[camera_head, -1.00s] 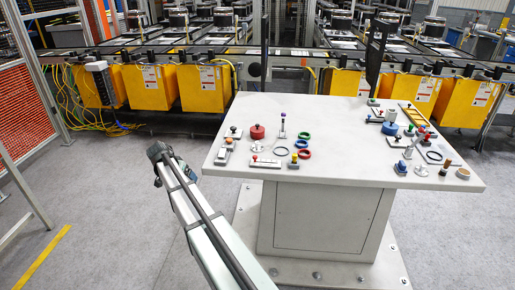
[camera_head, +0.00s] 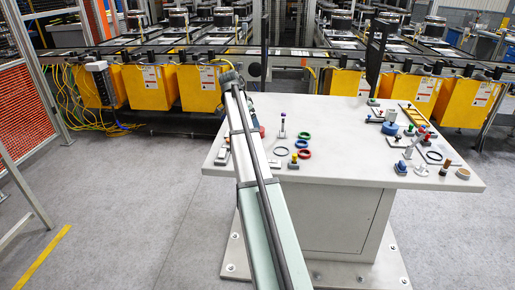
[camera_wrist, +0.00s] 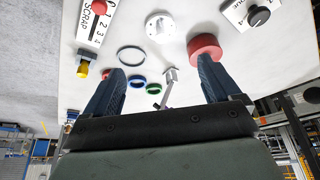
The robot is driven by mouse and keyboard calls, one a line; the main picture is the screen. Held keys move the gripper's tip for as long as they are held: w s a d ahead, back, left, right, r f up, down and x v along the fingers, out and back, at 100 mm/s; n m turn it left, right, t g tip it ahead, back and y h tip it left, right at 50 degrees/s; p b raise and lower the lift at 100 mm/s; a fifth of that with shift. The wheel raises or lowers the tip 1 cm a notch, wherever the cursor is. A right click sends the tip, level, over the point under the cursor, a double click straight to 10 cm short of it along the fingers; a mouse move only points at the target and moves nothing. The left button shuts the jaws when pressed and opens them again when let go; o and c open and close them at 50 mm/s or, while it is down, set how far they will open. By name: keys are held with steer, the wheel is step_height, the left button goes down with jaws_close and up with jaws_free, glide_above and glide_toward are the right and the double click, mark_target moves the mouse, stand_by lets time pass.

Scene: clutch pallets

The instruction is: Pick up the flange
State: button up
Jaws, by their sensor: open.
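The flange, a white round disc with small holes (camera_wrist: 160,26), lies on the white table top in the wrist view, beyond my fingertips and roughly in line with the gap between them. In the head view my arm hides it. My gripper (camera_wrist: 160,66) is open with nothing between its fingers. Its right fingertip appears close to a red round block (camera_wrist: 204,45); I cannot tell whether they touch. In the head view my gripper is hidden behind my arm. A similar small white round part (camera_head: 421,171) stands on the table's right side.
A dark ring (camera_wrist: 131,56), a blue ring (camera_wrist: 138,81), a green ring (camera_wrist: 153,87) and a grey upright part (camera_wrist: 169,75) are near the fingers. A SCRAP label plate (camera_wrist: 95,22) is at upper left. More parts crowd the table's right side (camera_head: 390,128); its front middle is bare.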

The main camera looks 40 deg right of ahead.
steer(key=x, duration=1.3)
steer(key=shift+w+d+f, duration=0.15)
steer(key=shift+w+f, duration=0.05)
steer(key=shift+c, duration=0.4)
steer(key=c, duration=1.3)
steer(key=shift+r, duration=0.15)
